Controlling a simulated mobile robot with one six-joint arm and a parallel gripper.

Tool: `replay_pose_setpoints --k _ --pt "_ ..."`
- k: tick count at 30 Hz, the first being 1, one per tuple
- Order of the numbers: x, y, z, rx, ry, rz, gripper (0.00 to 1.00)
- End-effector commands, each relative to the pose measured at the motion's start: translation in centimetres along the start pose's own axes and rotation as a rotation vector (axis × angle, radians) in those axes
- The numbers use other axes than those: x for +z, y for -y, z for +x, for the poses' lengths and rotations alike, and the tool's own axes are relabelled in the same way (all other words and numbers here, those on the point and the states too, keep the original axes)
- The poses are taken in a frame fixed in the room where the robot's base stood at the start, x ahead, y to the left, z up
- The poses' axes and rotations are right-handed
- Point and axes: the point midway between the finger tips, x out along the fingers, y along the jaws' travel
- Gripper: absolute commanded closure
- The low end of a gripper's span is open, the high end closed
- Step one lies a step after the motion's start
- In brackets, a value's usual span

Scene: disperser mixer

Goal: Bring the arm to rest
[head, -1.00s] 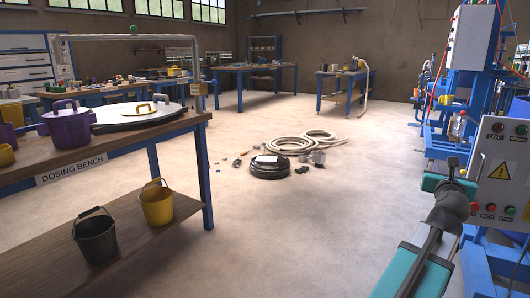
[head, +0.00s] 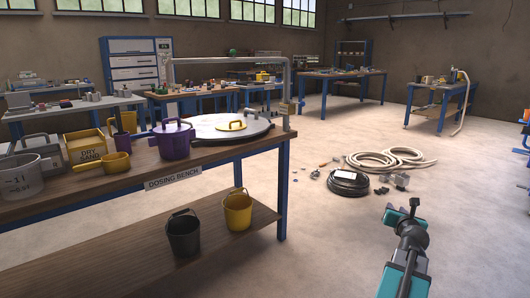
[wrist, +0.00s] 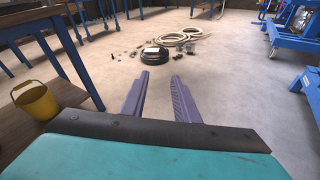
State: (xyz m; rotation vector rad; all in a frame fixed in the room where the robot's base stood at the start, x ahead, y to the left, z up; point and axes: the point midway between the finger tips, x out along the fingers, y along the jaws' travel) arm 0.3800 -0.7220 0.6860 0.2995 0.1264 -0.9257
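My arm, teal and dark grey, reaches in from the lower right of the head view, with my gripper (head: 402,212) at its far end over open floor. In the wrist view the two purple fingers of my gripper (wrist: 164,88) stand apart with bare floor showing between them. Nothing is held. The gripper is clear of the dosing bench (head: 172,184), which stands to its left.
On the bench are a purple pot (head: 173,140), a round lid (head: 215,127), a yellow scoop (head: 116,162) and a dry sand box (head: 86,147). Two buckets stand on its lower shelf. A black hose coil (head: 348,183) and a pale hose (head: 385,160) lie on the floor ahead.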

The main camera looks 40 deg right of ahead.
Motion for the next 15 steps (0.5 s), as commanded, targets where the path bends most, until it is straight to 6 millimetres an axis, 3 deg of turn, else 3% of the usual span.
replay_pose_setpoints --k 1,3,15 --pt "-0.3 -2.4 0.4 0.029 -0.013 0.014 0.72" --pt "-1.2 -5.2 1.0 0.062 -0.026 0.034 0.72" --pt "-7.0 -20.2 2.1 0.221 -0.109 0.188 0.72"
